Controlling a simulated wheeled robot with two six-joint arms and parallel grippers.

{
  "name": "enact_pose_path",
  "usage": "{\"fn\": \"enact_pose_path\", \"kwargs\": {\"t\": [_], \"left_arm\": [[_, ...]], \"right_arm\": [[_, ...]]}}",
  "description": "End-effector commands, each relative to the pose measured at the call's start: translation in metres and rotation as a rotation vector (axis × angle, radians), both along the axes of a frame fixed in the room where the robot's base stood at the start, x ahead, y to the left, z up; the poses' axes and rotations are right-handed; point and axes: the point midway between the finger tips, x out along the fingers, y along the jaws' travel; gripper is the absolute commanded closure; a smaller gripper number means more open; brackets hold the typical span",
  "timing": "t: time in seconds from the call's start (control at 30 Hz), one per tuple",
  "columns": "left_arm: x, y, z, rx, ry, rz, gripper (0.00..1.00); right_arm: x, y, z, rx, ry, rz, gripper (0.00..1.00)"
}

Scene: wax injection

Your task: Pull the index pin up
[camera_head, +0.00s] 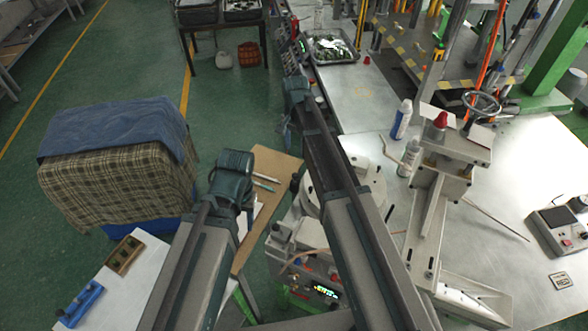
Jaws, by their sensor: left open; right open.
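I cannot make out the index pin for certain. A small dark upright piece (295,184) stands at the left edge of a pale round plate (372,186), which my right arm partly covers. My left gripper (232,163) is open, over the edge of the brown board and left of the round plate, apart from it. My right gripper (288,122) is open, beyond the round plate toward the back. Neither gripper shows anything held. My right arm hides much of the machine below it.
A press column with a handwheel (481,103) and a red knob (440,119) stands to the right. White bottles (402,119) stand beside it. A metal tray (332,48) lies at the back. A cloth-covered chair (115,165) is at left. A control box (560,228) sits far right.

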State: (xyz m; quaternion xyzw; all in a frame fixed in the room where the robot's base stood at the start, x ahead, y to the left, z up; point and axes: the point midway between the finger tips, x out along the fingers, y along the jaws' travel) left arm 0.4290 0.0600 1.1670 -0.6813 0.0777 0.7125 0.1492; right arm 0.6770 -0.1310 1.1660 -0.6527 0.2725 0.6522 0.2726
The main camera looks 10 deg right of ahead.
Motion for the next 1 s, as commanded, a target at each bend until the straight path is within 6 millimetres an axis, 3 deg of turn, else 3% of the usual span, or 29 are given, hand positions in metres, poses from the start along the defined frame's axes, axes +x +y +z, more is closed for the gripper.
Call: {"fn": "enact_pose_path", "kwargs": {"t": [0.27,1.0], "left_arm": [[0.0,0.0,-0.027,0.0,-0.001,0.002,0.5],[0.001,0.0,-0.127,0.002,-0.003,-0.008,0.5]], "right_arm": [[0.0,0.0,-0.027,0.0,0.0,0.002,0.41],[0.0,0.0,-0.127,0.0,0.0,0.002,0.41]]}}
